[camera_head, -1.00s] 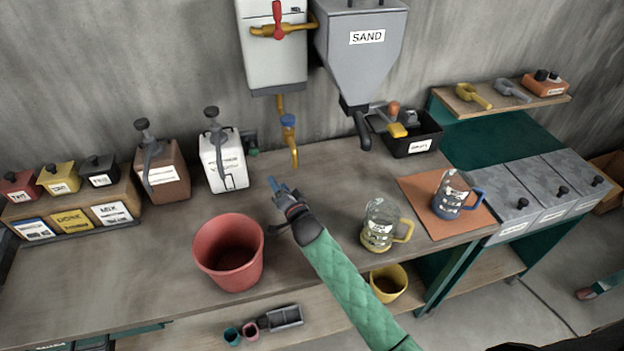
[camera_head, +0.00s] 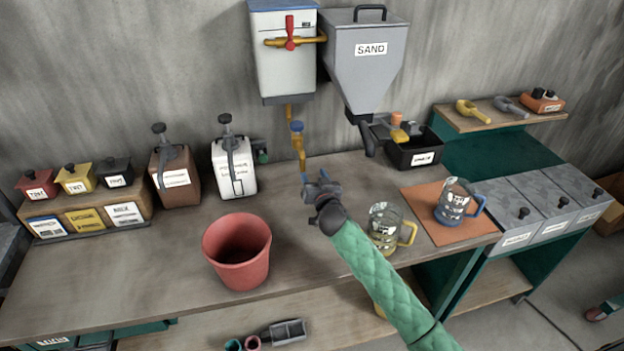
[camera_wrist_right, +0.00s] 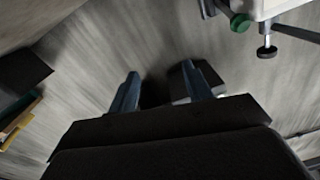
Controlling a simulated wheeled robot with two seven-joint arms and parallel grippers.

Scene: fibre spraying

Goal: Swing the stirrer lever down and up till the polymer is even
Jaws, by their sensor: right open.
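A white canister (camera_head: 234,168) with a black-knobbed dark lever (camera_head: 226,130) stands at the back of the bench; its label is blurred but seems to read polymer. A green knob (camera_head: 261,152) sits just right of it. My right gripper (camera_head: 318,184) is open and empty above the bench, right of the canister and apart from it, near the yellow tap. In the right wrist view the two fingers (camera_wrist_right: 162,88) are spread with nothing held. A white body with a green knob (camera_wrist_right: 240,22) and a dark knob (camera_wrist_right: 267,52) shows at its upper right. My left gripper is out of view.
A red bucket (camera_head: 237,255) stands front left of my right gripper. A yellow tap (camera_head: 300,150) hangs close behind it. Glass jugs (camera_head: 384,230) (camera_head: 455,204) stand to the right. A brown canister (camera_head: 175,178) stands left of the white one. The sand hopper (camera_head: 366,70) is above.

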